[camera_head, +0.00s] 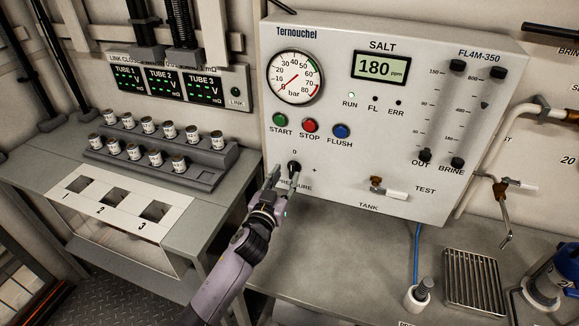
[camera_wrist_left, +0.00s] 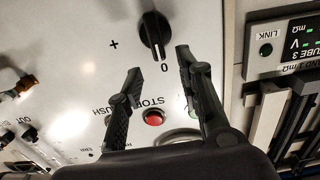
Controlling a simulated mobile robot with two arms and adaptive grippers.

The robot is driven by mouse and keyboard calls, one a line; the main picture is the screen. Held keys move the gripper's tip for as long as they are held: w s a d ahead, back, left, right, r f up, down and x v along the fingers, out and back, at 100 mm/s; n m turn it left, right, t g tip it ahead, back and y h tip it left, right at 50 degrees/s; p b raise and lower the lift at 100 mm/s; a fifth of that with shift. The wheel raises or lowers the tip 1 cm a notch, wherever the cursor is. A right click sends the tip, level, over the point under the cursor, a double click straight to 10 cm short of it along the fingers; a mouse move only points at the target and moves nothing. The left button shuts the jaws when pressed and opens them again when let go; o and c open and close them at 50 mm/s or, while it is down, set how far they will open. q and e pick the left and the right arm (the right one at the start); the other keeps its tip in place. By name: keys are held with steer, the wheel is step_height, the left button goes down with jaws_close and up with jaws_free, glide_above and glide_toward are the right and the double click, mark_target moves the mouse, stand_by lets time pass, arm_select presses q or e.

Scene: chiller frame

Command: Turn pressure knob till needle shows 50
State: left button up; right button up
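The black pressure knob (camera_head: 294,167) sits low on the grey panel, under the coloured buttons. In the left wrist view the knob (camera_wrist_left: 154,36) appears turned over, with its white mark toward the 0. My left gripper (camera_head: 284,177) is in front of the knob, its fingers spread. In the wrist view the gripper (camera_wrist_left: 158,62) has the knob just beyond its fingertips, with no clear contact. The round pressure gauge (camera_head: 295,78) is at the panel's upper left; its thin needle is too small to read exactly. My right gripper is out of view.
Start (camera_head: 280,120), stop (camera_head: 310,125) and flush (camera_head: 341,131) buttons are above the knob. A tank valve (camera_head: 388,189) is to its right. A rack of small vials (camera_head: 165,160) stands left. The bench (camera_head: 340,250) below is mostly clear.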

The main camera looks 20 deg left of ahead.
mark_target(291, 166)
arm_select(q)
steer(key=shift+w, duration=2.05)
jaws_close()
